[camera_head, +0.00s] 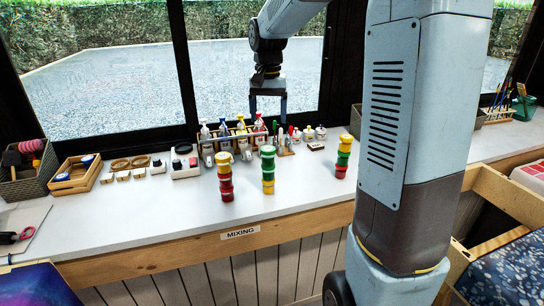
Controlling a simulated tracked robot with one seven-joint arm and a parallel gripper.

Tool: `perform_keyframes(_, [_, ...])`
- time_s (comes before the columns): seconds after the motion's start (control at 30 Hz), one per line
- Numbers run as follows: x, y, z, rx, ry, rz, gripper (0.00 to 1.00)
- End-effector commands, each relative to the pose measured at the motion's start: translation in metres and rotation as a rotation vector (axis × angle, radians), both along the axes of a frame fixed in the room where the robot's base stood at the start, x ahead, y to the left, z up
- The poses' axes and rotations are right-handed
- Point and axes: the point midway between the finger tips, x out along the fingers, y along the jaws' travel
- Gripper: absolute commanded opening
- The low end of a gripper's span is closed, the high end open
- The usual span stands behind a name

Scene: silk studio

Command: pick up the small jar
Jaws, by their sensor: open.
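My gripper (268,112) hangs over the back of the white counter, open and pointing down, with its fingers apart and nothing between them. Small coloured jars stand in three upright stacks on the counter. The left stack (225,178) has yellow above red. The middle stack (268,170) shows green and yellow. The right stack (343,156) shows yellow, green and red. I cannot tell which single jar is the small jar. The gripper is above and behind the stacks, apart from them. Small white jars or bottles (308,133) stand behind, between the middle and right stacks.
A rack of spray bottles (233,138) stands behind the stacks, below my gripper. A white device (184,162), a wooden tray (75,174) and a basket (28,178) are at left. The counter (150,215) is clear in front. My arm hides part of the right side.

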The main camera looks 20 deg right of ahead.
Motion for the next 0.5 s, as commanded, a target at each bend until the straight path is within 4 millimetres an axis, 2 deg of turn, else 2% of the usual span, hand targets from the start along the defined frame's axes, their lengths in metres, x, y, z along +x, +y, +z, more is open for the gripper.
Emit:
perform_keyframes(0.23, [0.009,-0.001,-0.018,0.006,0.018,-0.014,0.78])
perform_keyframes(0.5, [0.008,-0.001,-0.065,0.007,0.019,-0.014,0.78])
